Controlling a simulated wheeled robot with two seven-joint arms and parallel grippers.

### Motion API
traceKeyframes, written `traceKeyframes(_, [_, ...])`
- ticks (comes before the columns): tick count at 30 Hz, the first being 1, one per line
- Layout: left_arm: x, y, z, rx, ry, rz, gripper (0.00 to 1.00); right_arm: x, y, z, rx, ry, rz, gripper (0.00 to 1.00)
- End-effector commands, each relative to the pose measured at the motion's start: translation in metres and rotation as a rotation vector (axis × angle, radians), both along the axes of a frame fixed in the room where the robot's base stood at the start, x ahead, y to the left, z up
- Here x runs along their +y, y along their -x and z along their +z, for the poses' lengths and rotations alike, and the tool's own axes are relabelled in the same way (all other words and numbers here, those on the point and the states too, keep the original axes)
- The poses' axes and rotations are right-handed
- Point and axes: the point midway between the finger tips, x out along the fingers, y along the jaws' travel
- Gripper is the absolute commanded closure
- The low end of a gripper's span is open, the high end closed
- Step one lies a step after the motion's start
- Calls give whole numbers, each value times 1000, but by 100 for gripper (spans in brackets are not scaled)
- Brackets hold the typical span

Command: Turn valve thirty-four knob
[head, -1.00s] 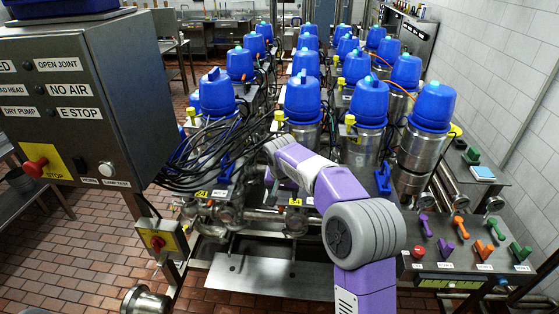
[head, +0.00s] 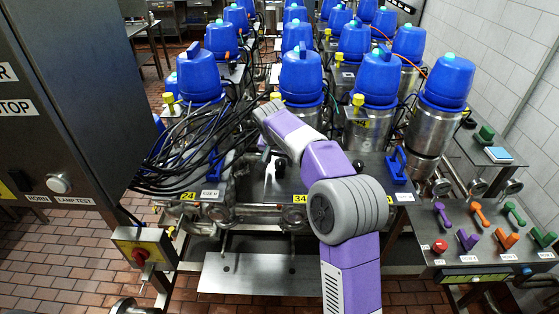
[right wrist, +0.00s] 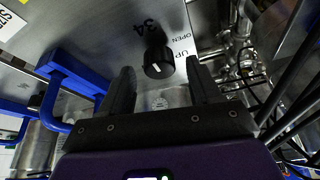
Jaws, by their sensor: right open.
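The valve thirty-four knob (right wrist: 158,60) is a small black round knob with a white pointer line. It sits on a steel plate marked "34", beside a white "OPEN" label (right wrist: 180,46). In the right wrist view my right gripper (right wrist: 160,72) is open, with its two black fingers pointing at the knob. The knob lies roughly centred between the fingertips, with gaps on both sides; I cannot tell how far beyond the tips it is. In the head view my purple right arm reaches over the yellow "34" label (head: 299,198). My left gripper is not in view.
A blue handle (right wrist: 68,85) stands left of the fingers. Black cables (head: 190,150) bunch left of my arm. Blue-capped valves (head: 301,76) fill the area behind. A control box (head: 85,100) stands at left and a panel of coloured levers (head: 470,235) at right.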

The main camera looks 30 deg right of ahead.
Motion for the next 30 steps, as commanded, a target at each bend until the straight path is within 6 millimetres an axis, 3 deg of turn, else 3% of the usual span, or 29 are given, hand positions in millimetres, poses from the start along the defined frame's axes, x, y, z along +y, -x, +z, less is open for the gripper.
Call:
traceKeyframes(11, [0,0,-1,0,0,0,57,-2,-2,-9,0,-1,0,37])
traceKeyframes(22, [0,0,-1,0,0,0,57,-2,-2,-8,-1,-1,0,91])
traceKeyframes(30, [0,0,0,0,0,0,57,-3,-2,-8,-1,-1,23,93])
